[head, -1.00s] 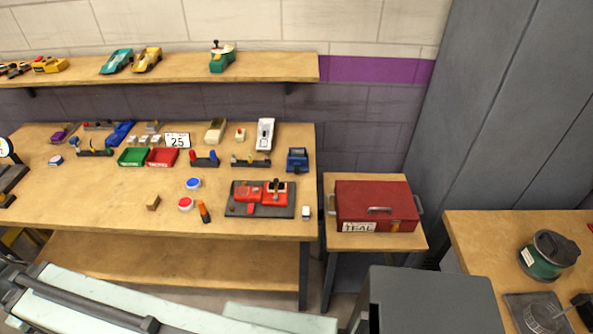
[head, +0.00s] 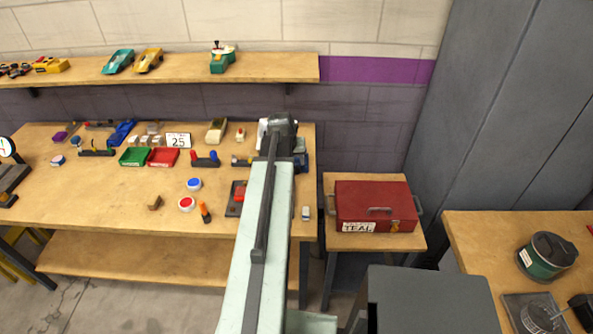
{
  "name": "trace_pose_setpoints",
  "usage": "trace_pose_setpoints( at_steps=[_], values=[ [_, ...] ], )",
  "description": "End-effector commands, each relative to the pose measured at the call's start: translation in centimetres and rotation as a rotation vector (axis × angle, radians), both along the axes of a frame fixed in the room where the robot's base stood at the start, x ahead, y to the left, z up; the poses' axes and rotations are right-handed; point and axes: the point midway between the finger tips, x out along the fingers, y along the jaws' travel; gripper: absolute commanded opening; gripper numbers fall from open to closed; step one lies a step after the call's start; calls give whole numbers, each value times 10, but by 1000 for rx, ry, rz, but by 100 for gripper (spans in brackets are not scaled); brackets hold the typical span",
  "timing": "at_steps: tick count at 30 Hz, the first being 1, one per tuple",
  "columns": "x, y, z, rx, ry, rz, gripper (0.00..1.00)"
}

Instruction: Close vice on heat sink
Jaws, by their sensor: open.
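The red vice (head: 239,194) is on a dark base plate (head: 232,211) near the front right of the workbench. Only its left edge shows past my arm. The rest of the vice, its jaws and handle are hidden behind my arm. I cannot make out the heat sink; that spot is covered. My arm reaches up the picture across the vice and ends in a dark joint over the back right of the bench. My gripper and its fingertips are hidden from this view.
Blue (head: 194,184) and red (head: 186,204) round tins and an orange-and-black tool (head: 204,212) stand left of the vice. A small white-topped block (head: 306,213) is to its right. A red toolbox (head: 375,205) sits on the side stand. The bench's front left is mostly clear.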

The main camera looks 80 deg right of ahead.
Motion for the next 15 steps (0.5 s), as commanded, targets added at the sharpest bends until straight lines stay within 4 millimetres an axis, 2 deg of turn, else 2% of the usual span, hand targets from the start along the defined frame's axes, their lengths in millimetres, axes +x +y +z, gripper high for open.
trace_pose_setpoints(
  at_steps=[5, 8, 15],
  values=[
    [-5, -2, -2, -2, 0, -6, 49],
    [-5, -4, -10, -2, 0, -6, 49],
    [-7, -19, -48, -1, 0, -8, 49]
  ],
)
